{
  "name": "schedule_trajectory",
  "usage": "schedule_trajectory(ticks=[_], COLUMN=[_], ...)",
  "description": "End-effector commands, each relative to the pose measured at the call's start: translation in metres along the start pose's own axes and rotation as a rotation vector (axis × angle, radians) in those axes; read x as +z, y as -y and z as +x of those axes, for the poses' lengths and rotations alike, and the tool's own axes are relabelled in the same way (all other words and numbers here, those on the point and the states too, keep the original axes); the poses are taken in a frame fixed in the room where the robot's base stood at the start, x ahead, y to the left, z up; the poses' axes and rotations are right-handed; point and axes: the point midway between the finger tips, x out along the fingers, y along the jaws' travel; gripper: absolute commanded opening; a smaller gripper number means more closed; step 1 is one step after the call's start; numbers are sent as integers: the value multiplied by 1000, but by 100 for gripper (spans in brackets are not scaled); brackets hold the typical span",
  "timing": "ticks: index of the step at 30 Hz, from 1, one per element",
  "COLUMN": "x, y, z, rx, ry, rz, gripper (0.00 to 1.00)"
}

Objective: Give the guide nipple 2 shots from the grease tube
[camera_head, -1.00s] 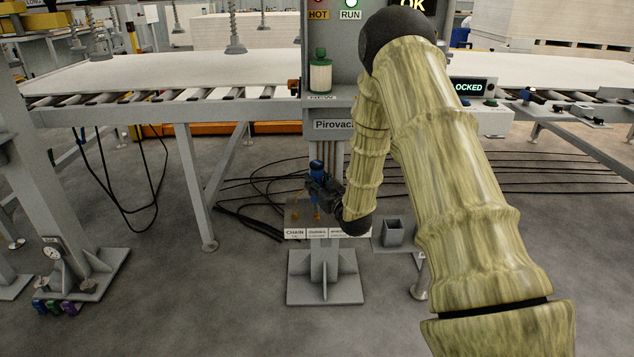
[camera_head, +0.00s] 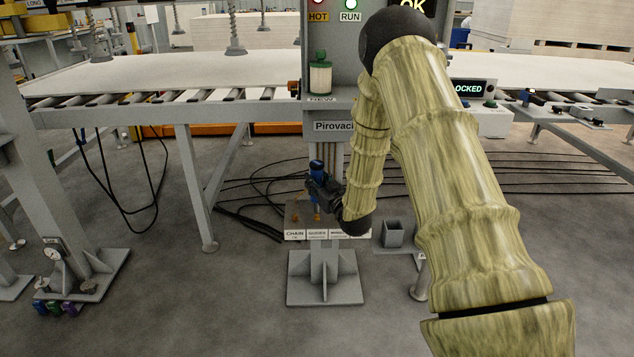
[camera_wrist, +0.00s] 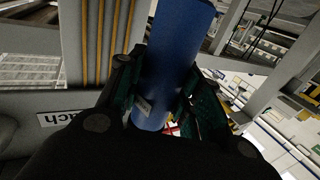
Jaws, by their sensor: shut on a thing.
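The blue grease tube (camera_head: 317,173) stands roughly upright in my gripper (camera_head: 319,190), above the labelled shelf in front of the grey post. In the wrist view the blue tube (camera_wrist: 168,65) fills the space between the green-padded fingers of my gripper (camera_wrist: 160,105), which are shut on it. The shelf (camera_head: 292,228) has front labels reading CHAIN and GUIDES; a third is partly hidden by my arm. Small orange parts (camera_head: 296,218) show on it. I cannot tell whether the tube's lower end touches the shelf. I cannot pick out the guide nipple for certain.
A grey open box (camera_head: 393,232) stands right of the shelf. The conveyor (camera_head: 150,75) with pale boards runs behind, and its leg (camera_head: 200,185) is at left. A post foot with a dial gauge (camera_head: 52,252) is at far left. Cables (camera_head: 250,190) lie on the floor.

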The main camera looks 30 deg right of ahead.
Motion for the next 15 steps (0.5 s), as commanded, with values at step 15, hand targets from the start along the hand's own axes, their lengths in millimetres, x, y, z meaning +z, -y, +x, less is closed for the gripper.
schedule_trajectory(ticks=[15], x=[8], y=[0], z=[0], rx=[0], ry=[-1], rz=[0], gripper=[1])
